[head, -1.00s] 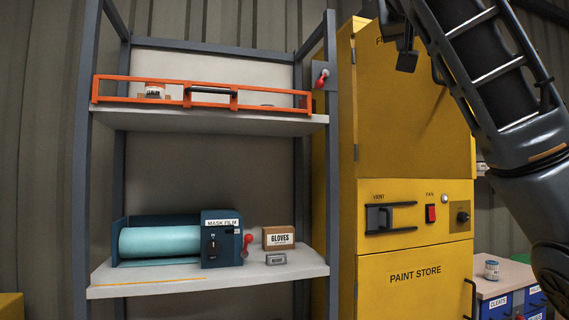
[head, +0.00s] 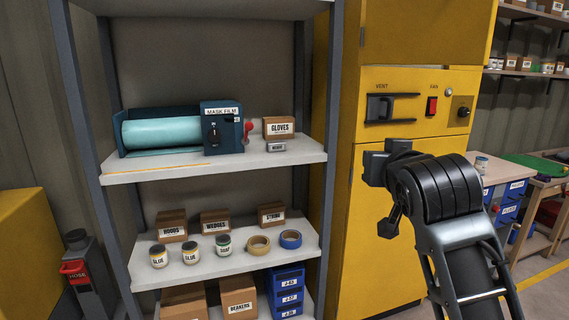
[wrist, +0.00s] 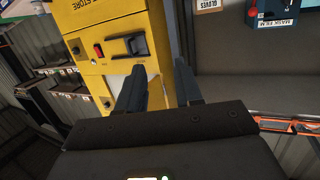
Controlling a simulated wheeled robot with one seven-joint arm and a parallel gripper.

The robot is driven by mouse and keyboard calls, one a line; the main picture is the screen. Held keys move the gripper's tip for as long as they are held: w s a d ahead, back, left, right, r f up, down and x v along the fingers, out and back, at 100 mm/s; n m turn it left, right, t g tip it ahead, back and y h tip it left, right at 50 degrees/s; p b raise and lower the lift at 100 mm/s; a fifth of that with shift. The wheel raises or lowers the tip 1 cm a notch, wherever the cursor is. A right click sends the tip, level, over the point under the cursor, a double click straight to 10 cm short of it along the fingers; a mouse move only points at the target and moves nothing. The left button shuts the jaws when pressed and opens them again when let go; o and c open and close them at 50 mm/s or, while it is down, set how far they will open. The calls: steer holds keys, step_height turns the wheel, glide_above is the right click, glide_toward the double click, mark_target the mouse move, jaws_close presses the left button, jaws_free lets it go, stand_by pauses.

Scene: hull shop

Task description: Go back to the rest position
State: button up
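My gripper (head: 376,168) shows in the head view in front of the yellow paint store cabinet (head: 350,240), at the end of my bent black arm. In the wrist view the fingers of my gripper (wrist: 160,78) stand apart with nothing between them. The wrist picture is turned over, with the cabinet (wrist: 115,35) beyond the fingers. I cannot tell from the head view how far the gripper is from the cabinet front.
A grey shelf rack (head: 130,172) stands left of the cabinet, holding a mask film dispenser (head: 222,130), a gloves box (head: 278,127), jars, tape rolls and boxes. A workbench (head: 505,170) with blue drawers stands at the right.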

steer(key=s+f+y, duration=0.2)
steer(key=s+f, duration=2)
steer(key=f, duration=0.3)
steer(key=s+f+g, duration=0.1)
steer(key=s+f, duration=0.2)
steer(key=s, duration=1.3)
steer(key=d+v, duration=0.3)
steer(key=v, duration=1.4)
steer(key=shift+w+r+n+h, duration=0.2)
steer(key=shift+r+n+h, duration=0.05)
steer(key=shift+n+h, duration=0.15)
